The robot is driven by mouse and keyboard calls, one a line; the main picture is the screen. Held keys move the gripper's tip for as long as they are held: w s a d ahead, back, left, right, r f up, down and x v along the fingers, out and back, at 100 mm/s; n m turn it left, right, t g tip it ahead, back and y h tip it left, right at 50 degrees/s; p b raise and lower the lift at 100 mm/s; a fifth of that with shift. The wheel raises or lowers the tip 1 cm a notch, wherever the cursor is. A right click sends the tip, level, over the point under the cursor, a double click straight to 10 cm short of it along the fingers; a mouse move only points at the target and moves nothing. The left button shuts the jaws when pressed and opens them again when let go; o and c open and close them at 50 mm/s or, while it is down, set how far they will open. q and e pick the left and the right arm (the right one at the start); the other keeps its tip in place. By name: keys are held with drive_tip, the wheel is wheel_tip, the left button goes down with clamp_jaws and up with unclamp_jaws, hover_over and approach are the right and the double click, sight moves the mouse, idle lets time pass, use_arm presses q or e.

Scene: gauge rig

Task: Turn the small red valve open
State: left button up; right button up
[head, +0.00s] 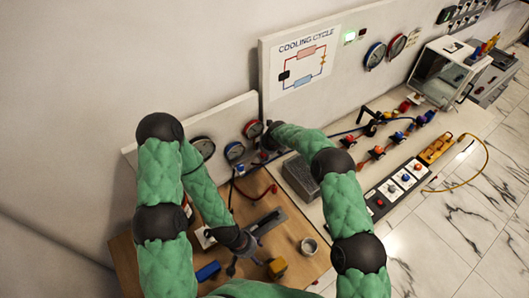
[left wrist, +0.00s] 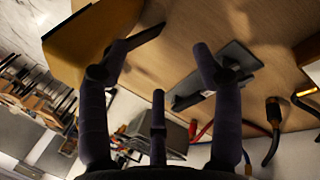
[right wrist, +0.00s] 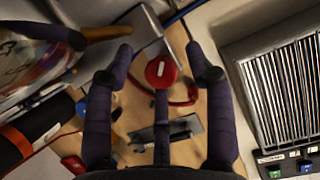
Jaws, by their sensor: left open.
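The small red valve shows in the right wrist view as a round red knob (right wrist: 161,71) with a white bar on its face. My right gripper (right wrist: 160,62) is open in that view. Its fingertips lie on both sides of the knob, with gaps showing; I cannot tell how far ahead the knob is. In the head view my right gripper (head: 269,138) is by the wall gauges, and the knob cannot be made out there. My left gripper (head: 243,264) is low over the wooden board. It is open and empty in the left wrist view (left wrist: 157,62).
A yellow block (head: 277,268), a blue block (head: 208,271), a cup (head: 309,246) and a dark flat bracket (head: 267,221) are on the wooden board (head: 135,262) near my left gripper. A grey ribbed box (head: 299,178) stands beside my right arm.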

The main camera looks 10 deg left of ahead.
drive_tip(key=shift+s+f, duration=0.1)
drive_tip(key=shift+s, duration=0.05)
drive_tip(key=v, duration=1.2)
